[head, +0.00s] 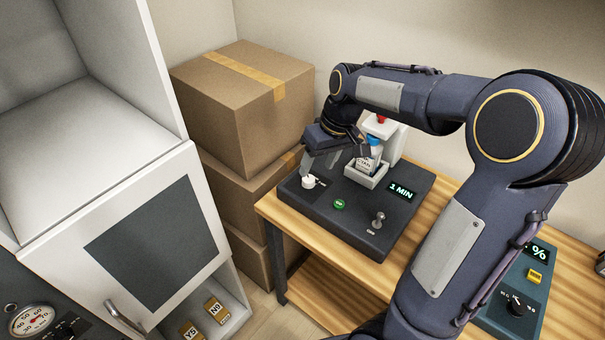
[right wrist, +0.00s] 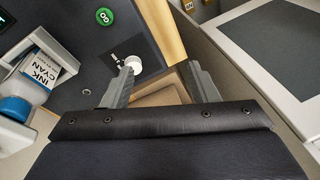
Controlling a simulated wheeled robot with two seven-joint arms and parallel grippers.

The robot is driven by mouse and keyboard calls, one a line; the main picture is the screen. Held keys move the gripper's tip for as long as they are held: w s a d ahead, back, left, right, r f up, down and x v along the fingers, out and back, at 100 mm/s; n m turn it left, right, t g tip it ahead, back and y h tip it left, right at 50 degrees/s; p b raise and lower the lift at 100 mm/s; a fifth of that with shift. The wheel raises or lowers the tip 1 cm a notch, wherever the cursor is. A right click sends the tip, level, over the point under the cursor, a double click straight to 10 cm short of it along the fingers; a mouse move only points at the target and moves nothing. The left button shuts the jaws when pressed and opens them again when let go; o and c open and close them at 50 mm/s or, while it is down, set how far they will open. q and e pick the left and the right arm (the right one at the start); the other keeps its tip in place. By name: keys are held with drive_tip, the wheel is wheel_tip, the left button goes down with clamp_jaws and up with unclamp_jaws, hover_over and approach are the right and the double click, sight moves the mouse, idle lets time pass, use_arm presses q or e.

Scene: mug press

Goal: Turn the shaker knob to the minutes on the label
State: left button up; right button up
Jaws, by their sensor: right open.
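The shaker (head: 355,222) is a dark box on the wooden table, with a lit display (head: 401,191) reading "1 MIN". Its small white knob (head: 308,182) is at the left corner and also shows in the right wrist view (right wrist: 129,62). A bottle (head: 367,160) with a blue part stands in a white holder; its label (right wrist: 44,71) reads "INK CYAN" in the right wrist view, and I cannot read any minutes. My right gripper (head: 326,170) is open and empty above the knob's corner; in the right wrist view (right wrist: 158,72) the knob is by the left fingertip, not centred between the fingers. My left gripper is out of view.
A green GO button (head: 339,204) and a grey lever (head: 378,219) are on the shaker's top. Stacked cardboard boxes (head: 245,100) stand behind, left of the table. A white cabinet (head: 60,245) is at left. Another device (head: 507,298) with a "%" display is at right.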

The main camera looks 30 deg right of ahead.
drive_tip(key=n+g+h, duration=0.2)
hover_over(308, 178)
wheel_tip(308, 178, down, 6)
drive_tip(key=shift+s+a+r, duration=0.1)
drive_tip(key=shift+s+r, duration=0.05)
drive_tip(key=shift+f, duration=0.25)
drive_tip(key=f, duration=0.4)
drive_tip(key=f+p, duration=0.1)
drive_tip(key=f, duration=0.2)
drive_tip(key=shift+w+f, duration=0.2)
drive_tip(key=shift+f, duration=0.15)
drive_tip(key=shift+c, duration=0.4)
drive_tip(key=c, duration=0.9)
